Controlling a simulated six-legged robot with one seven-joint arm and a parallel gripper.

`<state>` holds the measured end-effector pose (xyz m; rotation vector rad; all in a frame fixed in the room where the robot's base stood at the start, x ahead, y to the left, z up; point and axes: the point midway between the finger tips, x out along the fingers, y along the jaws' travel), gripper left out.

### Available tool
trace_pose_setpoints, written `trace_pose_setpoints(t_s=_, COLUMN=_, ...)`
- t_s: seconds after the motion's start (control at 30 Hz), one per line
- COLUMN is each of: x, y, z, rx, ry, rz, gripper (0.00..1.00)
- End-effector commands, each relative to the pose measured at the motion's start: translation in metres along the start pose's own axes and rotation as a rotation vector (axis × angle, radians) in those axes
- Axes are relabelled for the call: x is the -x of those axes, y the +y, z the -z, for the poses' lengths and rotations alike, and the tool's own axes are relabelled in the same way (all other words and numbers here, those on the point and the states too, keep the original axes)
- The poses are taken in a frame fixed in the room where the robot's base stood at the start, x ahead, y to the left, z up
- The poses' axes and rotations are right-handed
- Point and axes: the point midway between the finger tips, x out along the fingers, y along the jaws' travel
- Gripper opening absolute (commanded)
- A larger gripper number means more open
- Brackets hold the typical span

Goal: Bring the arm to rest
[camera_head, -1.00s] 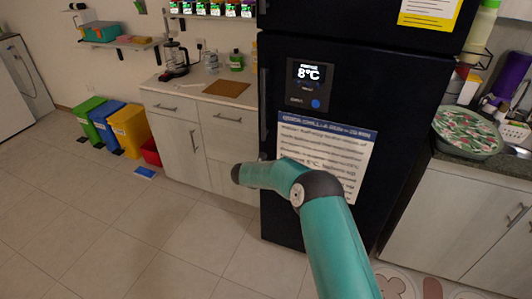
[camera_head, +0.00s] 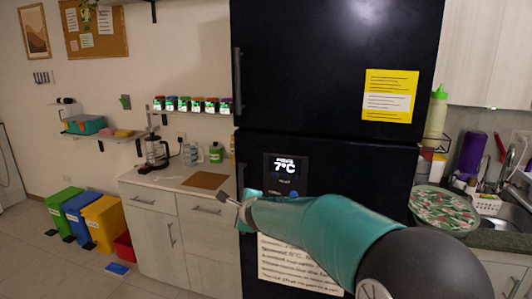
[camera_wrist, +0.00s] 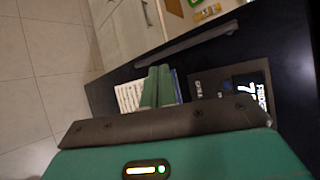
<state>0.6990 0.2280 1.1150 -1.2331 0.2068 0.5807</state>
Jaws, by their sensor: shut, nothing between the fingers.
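My teal arm (camera_head: 320,228) reaches from the lower right across the front of the black fridge in the head view. My gripper (camera_head: 228,202) is small at the arm's far end, by the fridge's left edge. In the wrist view my gripper (camera_wrist: 158,86) shows two green fingers side by side, shut and empty. Behind them are the dark fridge door (camera_wrist: 110,92) and part of a white notice (camera_wrist: 130,97). I cannot tell the exact gap between gripper and fridge.
The black fridge (camera_head: 330,90) has a display (camera_head: 286,168) reading 7°C and a long handle (camera_wrist: 180,47). A counter (camera_head: 165,178) with a coffee maker (camera_head: 157,150) stands left. Green, blue and yellow bins (camera_head: 103,220) stand farther left. A patterned bowl (camera_head: 445,208) is at right.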

Motion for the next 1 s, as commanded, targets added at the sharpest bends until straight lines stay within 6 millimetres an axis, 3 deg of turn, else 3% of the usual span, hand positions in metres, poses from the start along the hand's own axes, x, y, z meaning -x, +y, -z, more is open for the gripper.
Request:
trace_pose_setpoints(t_s=0.03, x=0.024, y=-0.005, z=0.000, rx=0.095, ry=-0.011, rz=-0.011, gripper=0.00)
trace_pose_setpoints(t_s=0.17, x=0.080, y=-0.004, z=0.006, rx=0.356, ry=-0.035, rz=-0.065, gripper=0.00)
trace_pose_setpoints(t_s=0.37, x=0.166, y=0.017, z=0.027, rx=0.733, ry=-0.052, rz=-0.175, gripper=0.00)
trace_pose_setpoints(t_s=0.57, x=0.251, y=0.054, z=0.061, rx=1.072, ry=-0.062, rz=-0.318, gripper=0.00)
trace_pose_setpoints(t_s=0.8, x=0.348, y=0.117, z=0.111, rx=1.418, ry=-0.090, rz=-0.533, gripper=0.00)
trace_pose_setpoints(t_s=1.0, x=0.401, y=0.162, z=0.142, rx=1.593, ry=-0.129, rz=-0.684, gripper=0.00)
